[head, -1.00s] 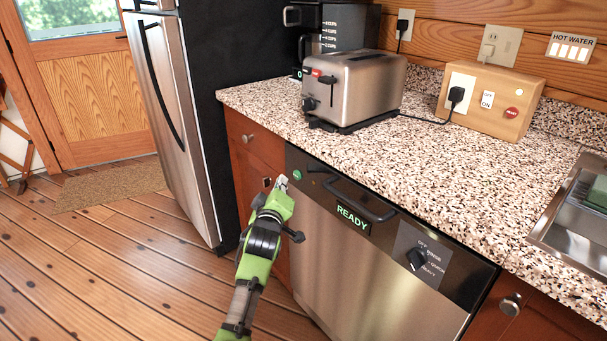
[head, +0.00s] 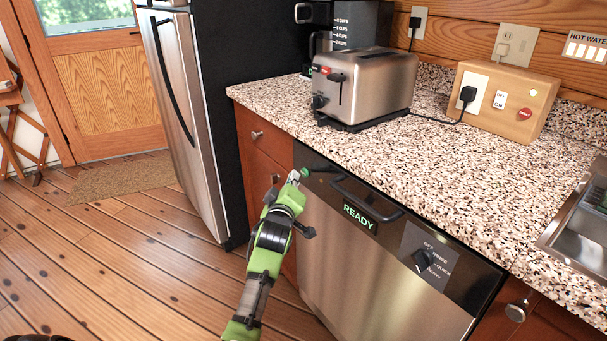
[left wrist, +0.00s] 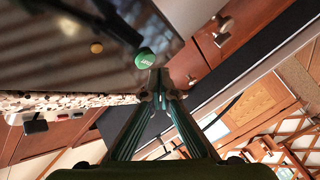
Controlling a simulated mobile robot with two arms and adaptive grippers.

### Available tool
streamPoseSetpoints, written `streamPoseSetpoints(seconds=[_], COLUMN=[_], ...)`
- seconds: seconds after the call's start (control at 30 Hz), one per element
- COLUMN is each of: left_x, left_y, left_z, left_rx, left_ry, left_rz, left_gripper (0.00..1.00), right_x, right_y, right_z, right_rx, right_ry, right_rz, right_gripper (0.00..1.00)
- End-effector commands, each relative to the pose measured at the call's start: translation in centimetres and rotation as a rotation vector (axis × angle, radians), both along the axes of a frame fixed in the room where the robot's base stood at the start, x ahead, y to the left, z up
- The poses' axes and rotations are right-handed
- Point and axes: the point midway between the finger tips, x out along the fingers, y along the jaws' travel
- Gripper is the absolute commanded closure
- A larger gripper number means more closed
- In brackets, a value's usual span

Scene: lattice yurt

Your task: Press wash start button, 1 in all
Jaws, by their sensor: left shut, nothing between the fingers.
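The green round button (head: 305,171) with small white lettering is at the upper left of the dishwasher's dark control panel. My right gripper is not in view.
The dishwasher's bar handle (head: 362,206) stands out right of the button. The speckled counter (head: 400,160) overhangs above, holding a toaster (head: 365,85) and a wooden switch box (head: 508,100). A fridge (head: 185,110) stands at left.

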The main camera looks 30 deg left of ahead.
Motion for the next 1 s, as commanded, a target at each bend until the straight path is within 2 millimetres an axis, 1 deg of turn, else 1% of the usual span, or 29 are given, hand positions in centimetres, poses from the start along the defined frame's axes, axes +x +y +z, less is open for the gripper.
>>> streamPoseSetpoints(seconds=[0.57, 1.0], left_x=[0.00, 0.78], left_y=[0.00, -0.32], left_z=[0.00, 0.01], left_rx=[0.000, 0.000], left_ry=[0.000, 0.000], left_rz=[0.000, 0.000], left_gripper=[1.00, 1.00], right_x=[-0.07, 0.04], right_y=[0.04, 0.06], right_z=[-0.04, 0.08], right_rx=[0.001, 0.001], right_ry=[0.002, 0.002], right_rz=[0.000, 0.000], right_gripper=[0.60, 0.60])
